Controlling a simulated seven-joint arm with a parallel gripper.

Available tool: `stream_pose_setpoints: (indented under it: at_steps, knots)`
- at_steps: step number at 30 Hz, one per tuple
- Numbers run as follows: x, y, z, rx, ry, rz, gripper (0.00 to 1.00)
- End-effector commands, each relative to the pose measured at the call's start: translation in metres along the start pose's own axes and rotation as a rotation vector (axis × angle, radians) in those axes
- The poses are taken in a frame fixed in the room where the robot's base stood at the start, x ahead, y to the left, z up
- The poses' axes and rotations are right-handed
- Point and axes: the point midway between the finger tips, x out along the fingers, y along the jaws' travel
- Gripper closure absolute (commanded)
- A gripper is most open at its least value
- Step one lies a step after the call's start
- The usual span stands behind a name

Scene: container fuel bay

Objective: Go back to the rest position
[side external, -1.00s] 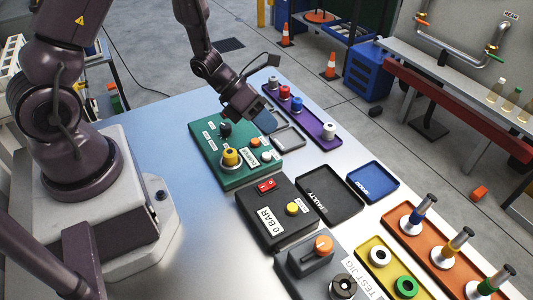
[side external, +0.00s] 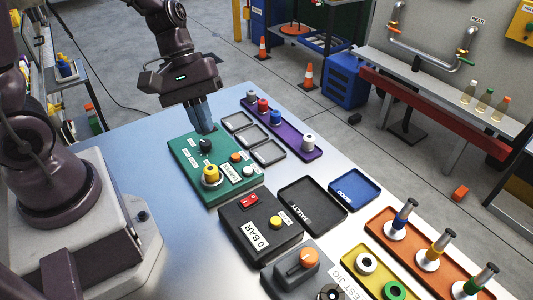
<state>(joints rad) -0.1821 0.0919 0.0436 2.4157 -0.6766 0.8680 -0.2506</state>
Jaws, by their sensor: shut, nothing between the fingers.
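My gripper (side external: 203,124) points down over the far part of the green panel (side external: 188,174). Its fingers are shut with nothing between them. The fingertips are close above or beside the black knob (side external: 205,146) on the panel; I cannot tell whether they touch it. The panel also bears a yellow knob (side external: 211,174), an orange button (side external: 235,157) and a white button (side external: 248,171).
Small grey trays (side external: 237,121) and a purple tray (side external: 292,136) with several capped pieces lie right of my gripper. A black 0 BAR box (side external: 236,220), FAULTY tray (side external: 317,210) and blue GOOD tray (side external: 352,187) stand nearer. The table's left part (side external: 120,150) is clear.

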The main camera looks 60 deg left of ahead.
Motion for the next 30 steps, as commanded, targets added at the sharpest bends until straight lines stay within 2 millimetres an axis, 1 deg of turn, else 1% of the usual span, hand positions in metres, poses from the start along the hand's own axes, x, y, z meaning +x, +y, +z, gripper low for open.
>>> stream_pose_setpoints:
  at_steps: [1, 3, 6, 9, 12, 15, 19, 23, 30]
  knots:
    - [-0.015, -0.002, 0.008, 0.167, 0.06, -0.031, 1.0]
    - [-0.034, -0.009, 0.016, 0.383, 0.141, -0.092, 1.0]
    - [-0.061, -0.016, 0.025, 0.648, 0.268, -0.176, 1.0]
    - [-0.087, -0.021, 0.034, 0.852, 0.403, -0.248, 1.0]
    - [-0.11, -0.023, 0.043, 0.973, 0.527, -0.284, 1.0]
    - [-0.125, -0.023, 0.053, 1.03, 0.616, -0.273, 1.0]
    - [-0.134, -0.02, 0.064, 1.06, 0.671, -0.237, 1.0]
    - [-0.136, -0.019, 0.067, 1.071, 0.683, -0.226, 1.0]
    - [-0.136, -0.018, 0.066, 1.069, 0.68, -0.226, 1.0]
